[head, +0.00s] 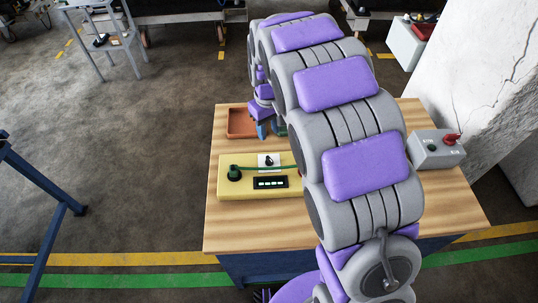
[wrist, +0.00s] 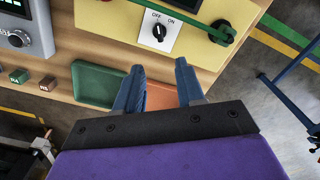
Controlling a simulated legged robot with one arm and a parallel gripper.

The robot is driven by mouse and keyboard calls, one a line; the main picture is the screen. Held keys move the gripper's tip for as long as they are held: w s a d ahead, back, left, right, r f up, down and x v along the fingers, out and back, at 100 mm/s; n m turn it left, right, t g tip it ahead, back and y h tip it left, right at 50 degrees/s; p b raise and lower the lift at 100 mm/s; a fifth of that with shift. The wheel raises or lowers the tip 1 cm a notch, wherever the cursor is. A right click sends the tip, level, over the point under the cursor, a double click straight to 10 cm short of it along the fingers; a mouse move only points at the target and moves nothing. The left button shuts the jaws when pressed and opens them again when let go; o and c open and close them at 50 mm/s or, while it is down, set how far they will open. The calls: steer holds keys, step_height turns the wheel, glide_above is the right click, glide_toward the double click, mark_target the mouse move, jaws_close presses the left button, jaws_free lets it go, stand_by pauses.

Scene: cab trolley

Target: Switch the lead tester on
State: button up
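The lead tester is a yellow box (head: 228,190) on the wooden table, left of my arm. On its top is a white plate marked OFF and ON with a black rotary knob (head: 268,161). The knob (wrist: 159,31) is clear in the wrist view, but I cannot tell which label it points to. A dark display (head: 270,183) shows several lit green marks. A green lead (head: 255,168) runs from a round plug at the box's left. My gripper (wrist: 160,68) is open and empty, apart from the knob, with its fingers over the trays.
An orange tray (head: 240,123) and a green tray (wrist: 98,86) lie beside the tester. A blue frame (head: 45,185) stands left. Floor between is clear.

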mark_target(269, 157)
step_height(269, 157, down, 13)
steer(key=b, duration=0.2)
steer(key=shift+b, duration=0.3)
steer(key=shift+c, duration=0.4)
jaws_close()
